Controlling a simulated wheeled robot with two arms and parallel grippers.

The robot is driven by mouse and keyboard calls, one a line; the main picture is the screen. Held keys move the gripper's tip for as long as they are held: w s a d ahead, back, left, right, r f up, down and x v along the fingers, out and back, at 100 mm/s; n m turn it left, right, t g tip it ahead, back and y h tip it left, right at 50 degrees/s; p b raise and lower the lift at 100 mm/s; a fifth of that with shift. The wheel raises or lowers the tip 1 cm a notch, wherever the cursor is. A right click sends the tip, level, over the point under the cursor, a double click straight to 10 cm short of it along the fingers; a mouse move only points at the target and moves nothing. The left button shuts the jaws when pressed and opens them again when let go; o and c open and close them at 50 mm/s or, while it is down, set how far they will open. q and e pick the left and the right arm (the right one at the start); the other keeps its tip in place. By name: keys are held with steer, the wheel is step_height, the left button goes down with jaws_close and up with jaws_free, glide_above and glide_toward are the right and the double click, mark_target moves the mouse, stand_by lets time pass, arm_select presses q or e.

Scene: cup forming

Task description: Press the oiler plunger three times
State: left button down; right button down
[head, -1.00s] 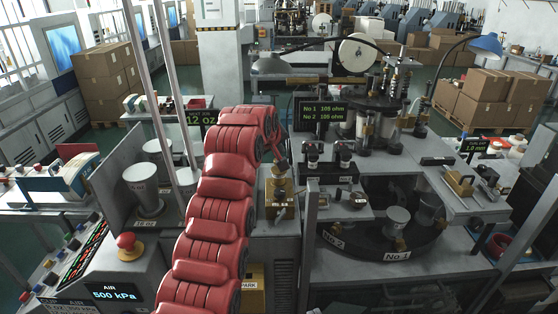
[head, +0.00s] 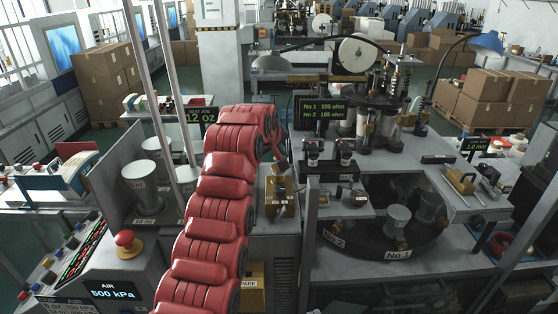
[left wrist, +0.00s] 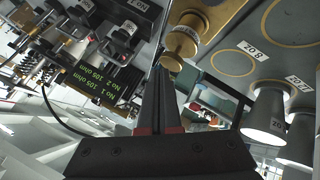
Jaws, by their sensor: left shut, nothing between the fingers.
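The oiler is a brass block (head: 282,202) with a plunger on top, on the grey machine surface just right of my red left arm. In the left wrist view, the brass plunger (left wrist: 181,42) has a rounded knob at its end. My left gripper (left wrist: 159,72) is shut and empty, with its fingertips close beside the knob. I cannot tell whether they touch. In the head view, my left gripper (head: 281,154) is small and partly hidden by my arm, just above the oiler. My right gripper is not in view.
A turntable (head: 395,243) with metal cup forms is at the right. A display (head: 321,111) stands behind the oiler. Upright posts flank the work area.

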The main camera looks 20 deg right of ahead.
arm_select(q)
steer(key=shift+f+b, duration=0.7)
steer(key=shift+f, duration=0.4)
stand_by(0.9)
steer(key=shift+r, duration=1.4)
steer(key=shift+r+p, duration=1.45)
steer(key=shift+r, duration=1.2)
steer(key=shift+f, duration=0.15)
